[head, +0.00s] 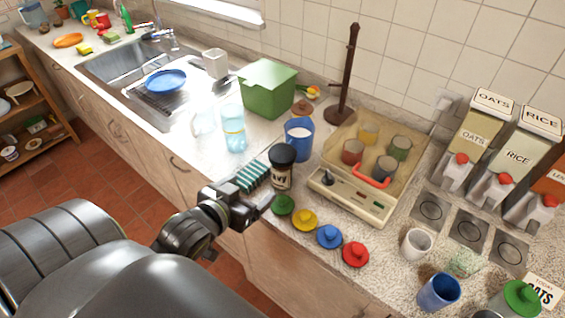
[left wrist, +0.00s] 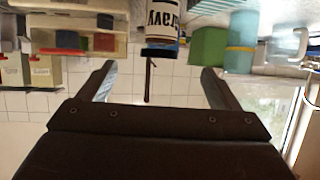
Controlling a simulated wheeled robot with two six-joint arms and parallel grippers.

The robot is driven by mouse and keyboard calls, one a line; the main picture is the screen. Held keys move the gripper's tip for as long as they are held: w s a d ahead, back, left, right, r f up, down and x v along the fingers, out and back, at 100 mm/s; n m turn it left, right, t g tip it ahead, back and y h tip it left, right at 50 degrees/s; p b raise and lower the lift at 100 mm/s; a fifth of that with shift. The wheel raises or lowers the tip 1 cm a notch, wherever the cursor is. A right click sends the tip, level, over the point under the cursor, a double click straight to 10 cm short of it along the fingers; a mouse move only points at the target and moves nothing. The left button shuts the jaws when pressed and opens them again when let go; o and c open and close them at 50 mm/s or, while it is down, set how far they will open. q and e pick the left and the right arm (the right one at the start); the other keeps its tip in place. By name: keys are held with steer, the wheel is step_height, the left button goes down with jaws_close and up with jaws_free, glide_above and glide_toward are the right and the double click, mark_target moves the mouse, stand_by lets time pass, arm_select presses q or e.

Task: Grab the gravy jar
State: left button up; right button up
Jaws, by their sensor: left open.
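The gravy jar (head: 282,170) is a small jar with a black lid and a pale label with dark letters. It stands upright on the counter, left of the cream tray-like appliance. In the left wrist view the jar (left wrist: 162,28) appears upside down at the top middle, its label partly readable. My left gripper (head: 258,196) is at the counter's front edge, just left and in front of the jar. In the left wrist view its open fingers (left wrist: 157,72) point toward the jar with an empty gap between them. My right gripper is not in view.
A teal-striped item (head: 252,176) lies close to my left gripper. A blue mug (head: 299,138) stands behind the jar. Green (head: 283,204), yellow (head: 304,220), blue and red lids lie in front. The cream appliance (head: 350,203) is to the right, a clear bottle (head: 233,128) to the left.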

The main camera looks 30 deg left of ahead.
mark_target(277, 166)
arm_select(q)
steer(key=x, duration=0.3)
steer(key=r+p+x, duration=0.1)
steer(key=x, duration=0.6)
steer(key=shift+w+d, duration=0.1)
steer(key=shift+w, duration=0.45)
steer(key=shift+w+f+p, duration=0.2)
steer(key=shift+w+p, duration=0.1)
steer(key=shift+w, duration=0.15)
steer(key=shift+w+f, duration=0.1)
steer(key=shift+w, duration=0.3)
steer(key=p+x, duration=0.1)
steer(key=x, duration=0.2)
steer(key=shift+w+a+f+p, duration=0.2)
steer(key=shift+w+a+p, duration=0.05)
steer(key=shift+a+p, duration=0.15)
steer(key=shift+w+f, duration=0.2)
steer(key=shift+w, duration=0.15)
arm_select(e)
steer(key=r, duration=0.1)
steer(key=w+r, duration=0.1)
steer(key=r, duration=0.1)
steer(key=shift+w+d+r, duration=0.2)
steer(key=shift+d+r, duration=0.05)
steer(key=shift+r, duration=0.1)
